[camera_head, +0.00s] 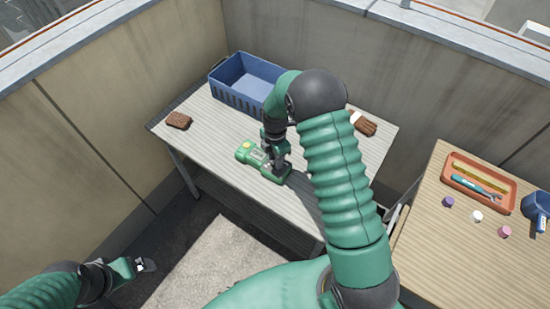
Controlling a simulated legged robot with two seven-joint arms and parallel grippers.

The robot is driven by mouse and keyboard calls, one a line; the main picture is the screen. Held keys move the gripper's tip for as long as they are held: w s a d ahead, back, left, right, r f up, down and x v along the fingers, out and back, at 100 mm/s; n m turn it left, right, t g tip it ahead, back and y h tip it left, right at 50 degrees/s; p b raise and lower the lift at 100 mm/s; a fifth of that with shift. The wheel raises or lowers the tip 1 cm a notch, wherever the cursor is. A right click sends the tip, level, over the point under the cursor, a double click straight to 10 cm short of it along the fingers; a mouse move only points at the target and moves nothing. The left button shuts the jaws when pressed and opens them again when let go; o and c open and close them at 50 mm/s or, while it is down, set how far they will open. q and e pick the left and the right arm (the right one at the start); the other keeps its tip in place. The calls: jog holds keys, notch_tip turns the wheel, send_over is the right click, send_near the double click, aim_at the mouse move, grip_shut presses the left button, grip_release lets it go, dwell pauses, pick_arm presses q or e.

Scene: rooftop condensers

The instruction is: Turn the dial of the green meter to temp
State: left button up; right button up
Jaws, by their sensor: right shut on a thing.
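The green meter (247,152) lies on the left wooden table, with its small display toward the upper left. My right gripper (275,168) reaches down onto the meter's face from above and is shut on it, at the place where the dial sits. The dial and its markings are hidden under the gripper, so I cannot tell where it points. My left gripper (146,265) hangs low at the lower left, beside the table and away from the meter. I cannot tell whether its jaws are open.
A blue crate (238,102) stands at the table's back. The right table (440,245) holds an orange tray (455,180), small caps and a blue scoop (538,206). Walls enclose the back.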

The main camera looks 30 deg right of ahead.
grip_shut()
